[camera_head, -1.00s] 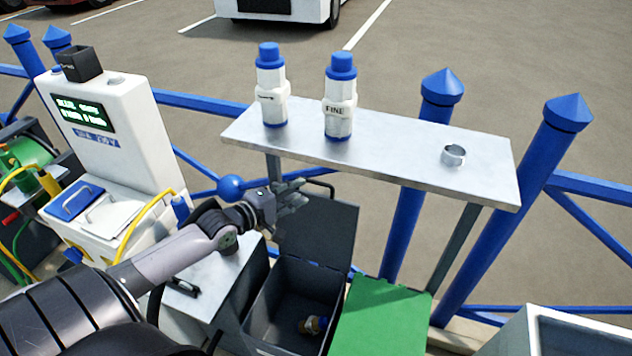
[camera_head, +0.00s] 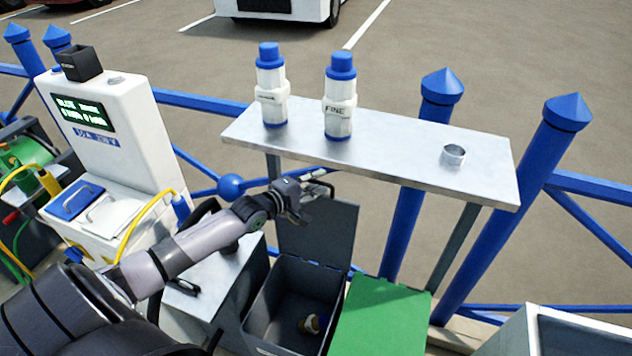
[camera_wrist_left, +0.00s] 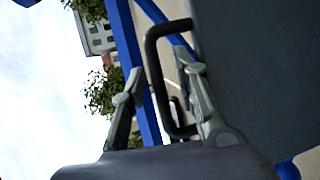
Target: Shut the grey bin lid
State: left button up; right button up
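The grey bin (camera_head: 268,303) stands open below the shelf, with a small brown and white item (camera_head: 310,324) at its bottom. Its grey lid (camera_head: 325,235) stands up at the bin's back edge. The lid also fills the right side of the left wrist view (camera_wrist_left: 265,70). My left gripper (camera_head: 325,181) is at the lid's top edge, fingers apart. In the left wrist view, the lid's dark loop handle (camera_wrist_left: 152,70) shows between the open fingers (camera_wrist_left: 161,72); I cannot tell if they touch it. My right gripper is not in view.
A metal shelf (camera_head: 400,167) with two white-blue bottles (camera_head: 340,100) and a metal ring (camera_head: 453,155) is just behind and right of the lid. A green lid (camera_head: 380,318) is right of the bin. A white cabinet (camera_head: 130,130) with yellow cable stands left.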

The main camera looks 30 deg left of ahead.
pick_arm(q)
grip_shut()
dwell(0.6)
